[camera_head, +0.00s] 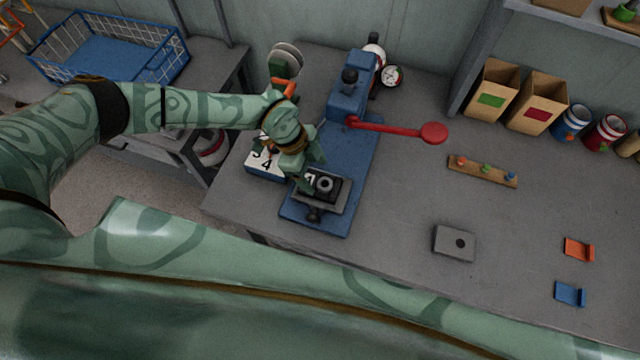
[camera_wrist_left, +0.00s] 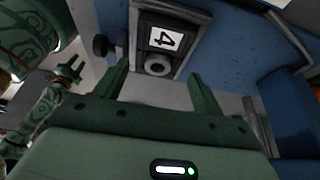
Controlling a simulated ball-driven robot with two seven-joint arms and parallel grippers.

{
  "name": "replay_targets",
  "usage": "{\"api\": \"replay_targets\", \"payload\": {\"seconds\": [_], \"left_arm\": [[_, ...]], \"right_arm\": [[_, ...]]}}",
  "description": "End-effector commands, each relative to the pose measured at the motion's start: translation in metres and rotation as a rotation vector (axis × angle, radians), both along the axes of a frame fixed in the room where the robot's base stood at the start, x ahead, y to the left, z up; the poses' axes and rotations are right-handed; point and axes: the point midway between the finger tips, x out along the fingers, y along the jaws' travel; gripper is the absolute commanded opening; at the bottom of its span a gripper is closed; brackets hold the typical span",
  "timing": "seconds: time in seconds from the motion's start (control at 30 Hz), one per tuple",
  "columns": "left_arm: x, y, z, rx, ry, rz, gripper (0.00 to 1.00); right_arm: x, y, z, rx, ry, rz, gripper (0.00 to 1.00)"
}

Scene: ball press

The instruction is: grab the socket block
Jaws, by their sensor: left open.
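What appears to be the socket block (camera_head: 326,186) is a dark block with a grey ring and a white number card, lying in the tray of the blue press (camera_head: 350,135). In the left wrist view the block (camera_wrist_left: 158,64) lies beyond the fingertips, its card reading 4. My left gripper (camera_head: 303,168) is open and empty, just above and left of the block; its fingers (camera_wrist_left: 160,75) point toward it with a gap between. Part of the block is hidden by the gripper in the head view. My right gripper (camera_wrist_left: 68,72) shows small at the left of the wrist view.
A red lever (camera_head: 395,130) sticks out right from the press. A number card (camera_head: 264,160) stands left of it. A grey block with a hole (camera_head: 455,243) lies on the open bench to the right. Orange and blue pieces (camera_head: 578,249) (camera_head: 570,294) lie farther right.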

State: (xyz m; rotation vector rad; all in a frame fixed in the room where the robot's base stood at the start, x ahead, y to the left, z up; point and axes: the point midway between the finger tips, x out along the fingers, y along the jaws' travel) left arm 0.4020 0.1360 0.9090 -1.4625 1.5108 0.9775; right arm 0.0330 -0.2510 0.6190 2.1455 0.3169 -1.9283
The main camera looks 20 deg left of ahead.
Motion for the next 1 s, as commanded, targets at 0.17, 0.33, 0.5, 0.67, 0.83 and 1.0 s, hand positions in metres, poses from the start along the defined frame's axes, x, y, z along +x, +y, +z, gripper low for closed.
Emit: {"api": "replay_targets", "payload": {"seconds": [0.17,0.33,0.5,0.67,0.83,1.0], "left_arm": [[-0.002,-0.014,-0.030,-0.001,0.003,-0.001,0.69],[-0.003,-0.018,-0.037,-0.001,0.001,0.000,0.69],[-0.002,-0.018,-0.036,-0.001,0.001,-0.001,0.66],[-0.002,-0.018,-0.036,-0.001,0.001,-0.001,0.39],[-0.002,-0.018,-0.036,-0.001,0.000,-0.001,0.39],[-0.002,-0.018,-0.029,-0.002,0.000,0.000,0.39]], "right_arm": [[-0.003,0.000,-0.011,0.000,0.005,0.000,0.36],[-0.004,-0.001,-0.013,-0.001,0.008,0.000,0.36],[-0.006,-0.001,-0.012,-0.002,0.010,0.000,0.36],[-0.007,-0.001,-0.012,-0.002,0.012,0.000,0.36],[-0.007,-0.002,-0.012,-0.003,0.012,0.001,0.36],[-0.007,-0.002,-0.009,-0.003,0.011,0.001,0.36]]}}
